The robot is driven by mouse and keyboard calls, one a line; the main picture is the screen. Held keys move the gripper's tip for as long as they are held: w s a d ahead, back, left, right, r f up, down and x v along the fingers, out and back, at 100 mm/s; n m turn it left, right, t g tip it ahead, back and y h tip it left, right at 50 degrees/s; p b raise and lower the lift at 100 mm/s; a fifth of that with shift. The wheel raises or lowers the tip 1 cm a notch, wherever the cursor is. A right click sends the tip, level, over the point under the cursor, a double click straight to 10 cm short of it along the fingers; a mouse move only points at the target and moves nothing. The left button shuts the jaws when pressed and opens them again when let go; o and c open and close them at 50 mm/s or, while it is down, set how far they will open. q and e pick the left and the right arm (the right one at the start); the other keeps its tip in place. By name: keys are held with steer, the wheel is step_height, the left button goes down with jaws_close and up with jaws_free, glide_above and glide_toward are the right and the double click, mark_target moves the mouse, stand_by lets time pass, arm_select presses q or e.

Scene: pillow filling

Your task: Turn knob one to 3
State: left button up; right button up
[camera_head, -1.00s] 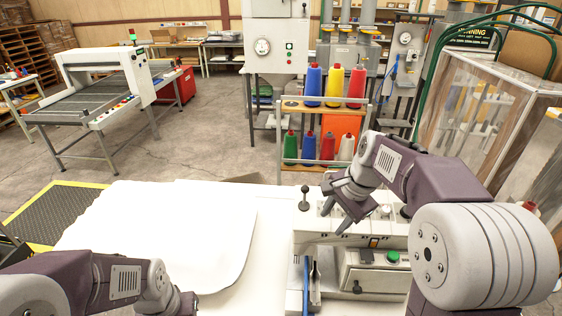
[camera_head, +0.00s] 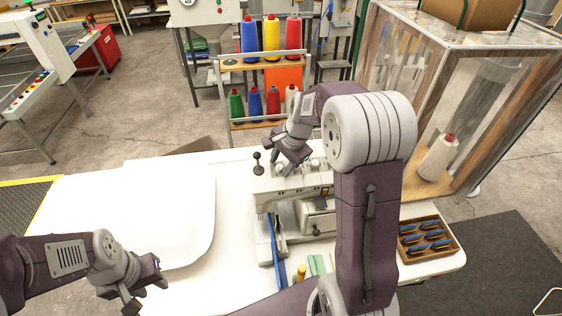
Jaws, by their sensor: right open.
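The white sewing machine (camera_head: 264,184) stands on the white table, with a row of small knobs along its top front panel. A round pale knob (camera_head: 315,162) shows right of my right gripper (camera_head: 281,160). My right gripper is open, its fingers pointing down and left over the panel. Its fingers cover part of the row, and I cannot tell whether they touch a knob. The knob numbers are too small to read. My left gripper (camera_head: 146,294) is open and empty, low at the left over the table.
A wooden tray (camera_head: 427,255) of blue-handled tools sits at the right. A rack of thread cones (camera_head: 262,63) stands behind. My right arm hides part of the machine.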

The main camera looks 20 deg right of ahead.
steer(key=shift+s+d+f, duration=0.1)
steer(key=shift+s+d, duration=0.05)
steer(key=shift+s, duration=0.1)
steer(key=shift+w, duration=0.1)
steer(key=shift+w+a, duration=0.1)
steer(key=shift+a, duration=0.15)
steer(key=c, duration=0.4)
steer(key=shift+w, duration=0.1)
jaws_close()
